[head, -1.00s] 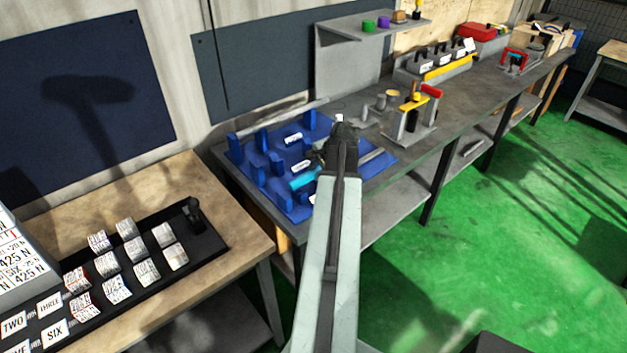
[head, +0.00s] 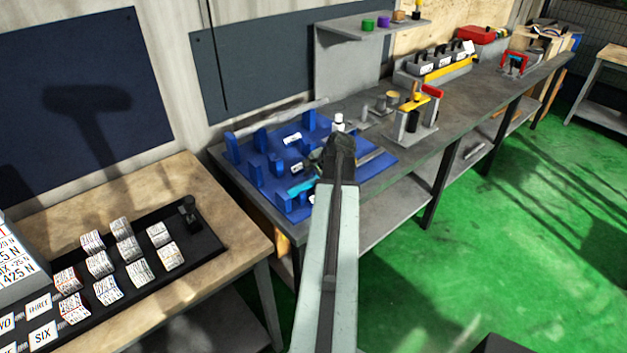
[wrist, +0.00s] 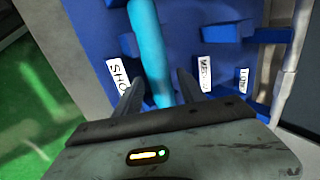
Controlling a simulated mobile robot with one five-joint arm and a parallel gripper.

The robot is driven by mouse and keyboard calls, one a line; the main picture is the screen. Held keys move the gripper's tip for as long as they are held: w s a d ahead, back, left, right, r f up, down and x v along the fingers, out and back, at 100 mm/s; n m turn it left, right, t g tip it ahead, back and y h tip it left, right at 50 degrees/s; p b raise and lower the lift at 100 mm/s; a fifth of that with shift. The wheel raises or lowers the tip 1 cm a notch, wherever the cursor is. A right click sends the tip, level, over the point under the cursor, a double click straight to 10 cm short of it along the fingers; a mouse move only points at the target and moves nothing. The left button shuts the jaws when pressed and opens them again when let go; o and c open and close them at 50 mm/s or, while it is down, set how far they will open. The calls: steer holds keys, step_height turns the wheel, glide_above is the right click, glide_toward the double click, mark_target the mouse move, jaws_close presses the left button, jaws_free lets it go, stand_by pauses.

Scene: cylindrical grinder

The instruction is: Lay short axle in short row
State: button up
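The short axle is a cyan rod (wrist: 150,45), lying along the short row of the blue rack (wrist: 190,22), beside the label that starts "SHO" (wrist: 119,76). In the head view the cyan axle (head: 300,187) shows at the near side of the blue rack (head: 268,148), partly hidden by my arm. My gripper (wrist: 161,76) has its fingers apart, one on each side of the axle's near end, with a gap on both sides. In the head view my gripper (head: 338,150) is over the rack's right part; its fingertips cannot be made out.
A pale long rod (wrist: 290,70) lies along the rack's far side. Blue upright supports (head: 262,139) stand on the rack. A grey stand with red and yellow handles (head: 415,112) is to the right on the bench. A black tray of labelled blocks (head: 200,240) is at left.

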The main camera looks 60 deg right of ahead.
steer(key=shift+r+p, duration=0.5)
steer(key=shift+r, duration=0.05)
steer(key=p+v, duration=0.9)
steer(key=v, duration=0.2)
steer(key=shift+s+a+r+p, duration=0.15)
steer(key=shift+s+a+p, duration=0.05)
steer(key=shift+p, duration=0.2)
